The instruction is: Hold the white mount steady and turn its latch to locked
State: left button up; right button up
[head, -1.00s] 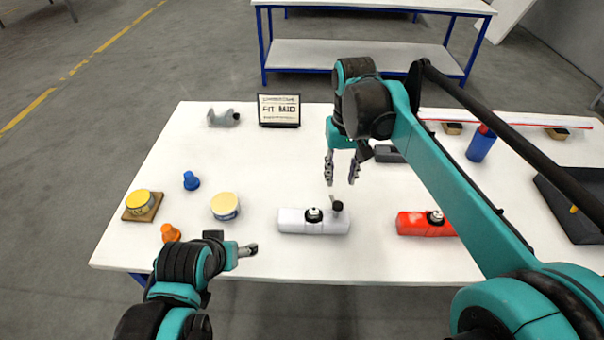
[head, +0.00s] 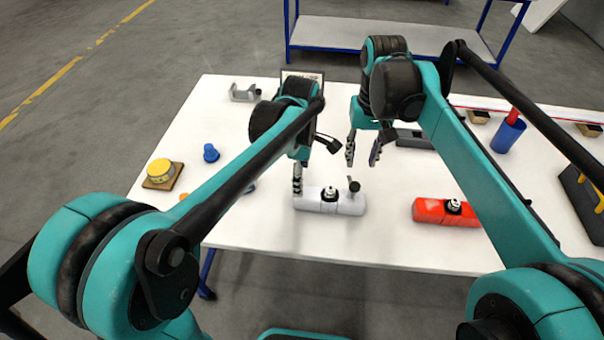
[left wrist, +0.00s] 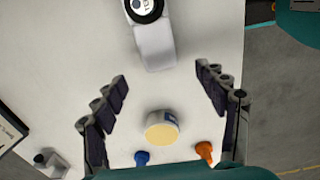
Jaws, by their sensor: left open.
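My left gripper (head: 297,180) is above the mount's left end. In the left wrist view its two fingers (left wrist: 162,82) are spread and empty, with the end of the white mount (left wrist: 155,45) beyond and between their tips, and apart from them. My right gripper (head: 363,158) points down with fingers apart, empty, above and behind the latch.
A red mount (head: 430,211) lies to the right. A blue cup (head: 507,136) and a dark tray (head: 585,200) stand farther right. A yellow-topped tin (head: 160,168) and a blue piece (head: 211,153) are left. A cream-topped tin (left wrist: 161,130) and an orange piece (left wrist: 205,150) lie behind the left gripper.

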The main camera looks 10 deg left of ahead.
aim_at(329, 200)
pick_arm(q)
jog(key=shift+w+d+f, duration=0.15)
jog(key=shift+f, duration=0.55)
notch_tip(329, 200, down, 7)
jog(key=shift+r, duration=0.2)
